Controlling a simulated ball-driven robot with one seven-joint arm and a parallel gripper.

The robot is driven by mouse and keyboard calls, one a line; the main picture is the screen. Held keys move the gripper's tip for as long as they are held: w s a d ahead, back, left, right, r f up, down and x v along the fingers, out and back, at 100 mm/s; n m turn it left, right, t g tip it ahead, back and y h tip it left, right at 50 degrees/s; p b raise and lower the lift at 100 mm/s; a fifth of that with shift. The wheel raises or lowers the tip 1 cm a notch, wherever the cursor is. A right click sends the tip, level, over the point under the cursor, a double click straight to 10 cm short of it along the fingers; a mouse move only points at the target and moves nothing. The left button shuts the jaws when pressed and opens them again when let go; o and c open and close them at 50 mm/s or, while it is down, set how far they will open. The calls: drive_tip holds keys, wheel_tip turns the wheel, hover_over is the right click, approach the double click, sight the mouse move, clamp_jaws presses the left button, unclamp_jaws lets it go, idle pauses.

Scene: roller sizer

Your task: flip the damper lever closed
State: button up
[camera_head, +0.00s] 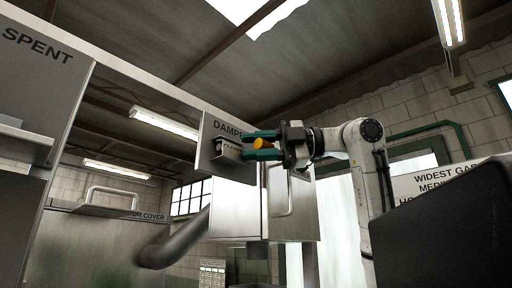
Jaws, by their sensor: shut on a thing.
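The damper panel (209,128) is a grey plate lettered "DAMPE…", with the rest of the word cut off from view. A small plate on it (232,147) carries a partly hidden label that seems to start "CLO". My gripper (262,144) reaches in from the right, its green fingers pointing left at the panel. It is shut on the round orange-yellow knob (262,143) of the damper lever, with one finger above and one below. The lever's shaft is mostly hidden, so its angle cannot be told.
A steel cabinet with a vertical handle (281,195) stands below my gripper. A panel marked "SPENT" (40,65) is at the left. A cover with a bar handle (112,190) and a grey pipe (175,243) are lower left. A lettered sign (430,182) is at the right.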

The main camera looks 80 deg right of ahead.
drive_tip(key=shift+w+r+m+g, duration=0.15)
drive_tip(key=shift+r+m+g, duration=0.45)
drive_tip(key=shift+m+g, duration=0.25)
drive_tip(key=shift+w+d+r+m+g, duration=0.2)
drive_tip(key=shift+m+g, duration=0.2)
drive_tip(key=shift+g, duration=0.2)
drive_tip(key=shift+w+d+r+m+g, duration=0.1)
drive_tip(key=shift+r+m+g, duration=0.1)
drive_tip(key=shift+m+g, duration=0.25)
drive_tip(key=o, duration=1)
drive_tip(key=shift+c, duration=0.2)
